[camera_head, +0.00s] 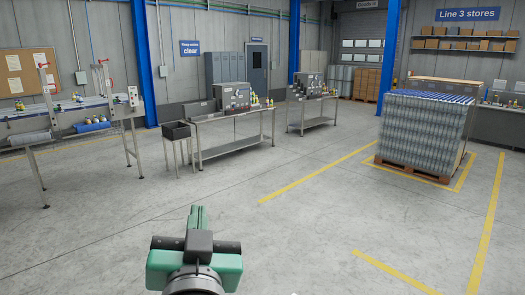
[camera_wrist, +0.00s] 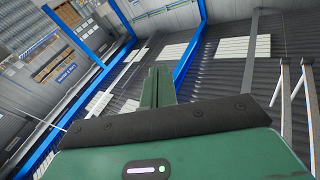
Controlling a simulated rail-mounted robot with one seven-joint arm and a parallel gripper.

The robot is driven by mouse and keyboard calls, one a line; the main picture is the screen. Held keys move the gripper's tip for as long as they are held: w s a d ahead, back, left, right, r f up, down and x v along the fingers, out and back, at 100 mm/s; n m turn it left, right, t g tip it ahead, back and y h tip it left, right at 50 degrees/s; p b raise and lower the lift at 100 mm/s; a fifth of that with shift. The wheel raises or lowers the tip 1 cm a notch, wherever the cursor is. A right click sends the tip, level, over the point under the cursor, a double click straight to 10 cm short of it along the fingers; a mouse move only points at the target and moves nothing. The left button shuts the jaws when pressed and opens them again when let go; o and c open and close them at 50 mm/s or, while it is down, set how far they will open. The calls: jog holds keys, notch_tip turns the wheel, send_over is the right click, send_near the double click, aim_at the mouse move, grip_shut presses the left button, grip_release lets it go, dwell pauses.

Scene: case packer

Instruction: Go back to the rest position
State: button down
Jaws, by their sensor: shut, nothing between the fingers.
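My gripper (camera_head: 199,213) shows at the bottom of the head view, left of the middle, green with a dark grey mount. Its fingers are together and hold nothing. It is over open floor, apart from every object. In the wrist view my gripper (camera_wrist: 158,72) points up toward the roof and the upper wall, and its fingers are together there too.
Two metal workbenches (camera_head: 235,150) (camera_head: 312,125) stand ahead, with a dark bin (camera_head: 176,131) on a stand beside them. A conveyor (camera_head: 60,118) is at left. A wrapped pallet load (camera_head: 425,132) stands at right inside yellow lines. The floor (camera_head: 290,225) around my gripper is clear.

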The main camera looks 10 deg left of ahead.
jog(key=s+d+r+m+t+h, duration=0.1)
jog(key=s+d+r+t+h, duration=0.25)
jog(key=s+d, duration=0.4)
jog(key=s+d+r+m+t+h, duration=0.1)
jog(key=s+d+r+t+h, duration=0.3)
jog(key=d, duration=0.7)
notch_tip(320, 180, up, 16)
jog(key=s+p, duration=0.2)
jog(key=p, duration=1.2)
jog(key=shift+d, duration=0.3)
jog(key=shift+g, duration=0.25)
